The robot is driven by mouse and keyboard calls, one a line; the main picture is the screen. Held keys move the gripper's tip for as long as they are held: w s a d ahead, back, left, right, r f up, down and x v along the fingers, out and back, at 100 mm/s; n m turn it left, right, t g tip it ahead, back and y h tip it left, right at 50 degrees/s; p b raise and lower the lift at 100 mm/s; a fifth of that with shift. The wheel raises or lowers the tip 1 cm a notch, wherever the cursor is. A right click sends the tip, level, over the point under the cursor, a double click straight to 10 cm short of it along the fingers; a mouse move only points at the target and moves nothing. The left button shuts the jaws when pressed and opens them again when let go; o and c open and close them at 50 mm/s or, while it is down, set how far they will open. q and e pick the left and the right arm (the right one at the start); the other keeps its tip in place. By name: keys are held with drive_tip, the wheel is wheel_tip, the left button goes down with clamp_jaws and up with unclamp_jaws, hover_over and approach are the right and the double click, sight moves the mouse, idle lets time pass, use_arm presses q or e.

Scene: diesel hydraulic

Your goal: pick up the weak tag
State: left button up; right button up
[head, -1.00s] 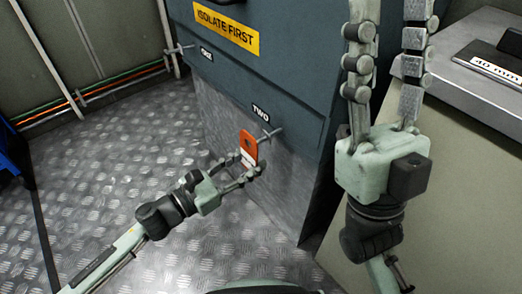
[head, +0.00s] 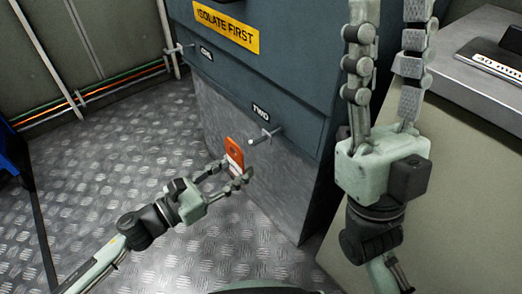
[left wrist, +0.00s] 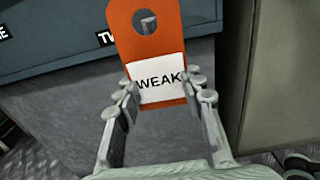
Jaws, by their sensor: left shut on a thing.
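The weak tag (head: 234,152) is an orange tag with a hole at its top. In the left wrist view its white label reads WEAK (left wrist: 157,82). My left gripper (head: 232,174) is shut on the tag's lower part, with a finger at each side edge. The peg's end shows through the tag's hole in the left wrist view (left wrist: 147,24). My right gripper (head: 389,25) points up at the right, its fingers apart and nothing between them.
The blue-grey cabinet (head: 265,85) bears a yellow ISOLATE FIRST sign (head: 225,26). An empty peg (head: 178,48) sticks out by label ONE. A bench with a metal block (head: 470,75) stands at the right.

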sight(235, 169)
use_arm(q)
drive_tip(key=shift+b+v, duration=0.4)
drive_tip(key=shift+v, duration=1.35)
drive_tip(key=shift+r, duration=0.1)
